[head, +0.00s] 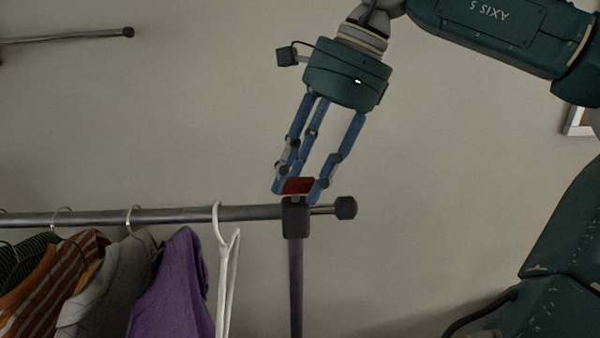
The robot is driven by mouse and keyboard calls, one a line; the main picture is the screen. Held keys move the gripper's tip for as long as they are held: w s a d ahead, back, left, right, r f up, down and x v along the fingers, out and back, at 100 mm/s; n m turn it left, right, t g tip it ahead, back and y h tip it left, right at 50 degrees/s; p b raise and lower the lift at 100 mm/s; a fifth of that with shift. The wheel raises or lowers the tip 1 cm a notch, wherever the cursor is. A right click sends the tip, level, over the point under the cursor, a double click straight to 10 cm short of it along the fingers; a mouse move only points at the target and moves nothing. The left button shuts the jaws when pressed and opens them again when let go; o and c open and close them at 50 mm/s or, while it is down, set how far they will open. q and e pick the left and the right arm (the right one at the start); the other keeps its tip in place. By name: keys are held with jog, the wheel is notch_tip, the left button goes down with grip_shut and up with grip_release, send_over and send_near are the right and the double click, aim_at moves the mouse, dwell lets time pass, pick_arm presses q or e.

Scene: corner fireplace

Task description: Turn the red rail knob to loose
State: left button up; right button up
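The red rail knob (299,186) sits on top of the black clamp (296,218) where the rail meets its upright post. My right gripper (297,190) comes down from above, tilted, with its blue fingers on both sides of the knob. The fingers appear to touch the knob's left and right sides and hide parts of its edges. Whether the knob is loose or tight cannot be read from its look. My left gripper is not in view.
The clothes rail (172,215) runs left from the clamp and ends in a black cap (346,208) at right. A white hanger (225,262) and several garments, including a purple one (176,288), hang at left. Another rail (65,37) shows at upper left.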

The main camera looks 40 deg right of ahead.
grip_shut()
jog(key=shift+n, duration=0.4)
jog(key=shift+w+d+n+g+y, duration=0.1)
jog(key=shift+n+g+y, duration=0.3)
jog(key=shift+n, duration=0.6)
jog(key=n+g, duration=0.2)
jog(key=n, duration=0.2)
jog(key=shift+w+d, duration=0.1)
jog(key=shift+d, duration=0.05)
jog(key=n+g, duration=0.1)
jog(key=n, duration=0.2)
jog(key=n+g, duration=0.1)
jog(key=n, duration=0.2)
jog(key=shift+w, duration=0.15)
jog(key=n, duration=0.2)
jog(key=n+g+h, duration=0.1)
jog(key=n, duration=0.1)
jog(key=shift+w+d+n, duration=0.1)
jog(key=shift+w+n, duration=0.05)
jog(key=shift+n, duration=0.25)
jog(key=shift+r+n+g+h, duration=0.1)
jog(key=shift+n+g+h, duration=0.2)
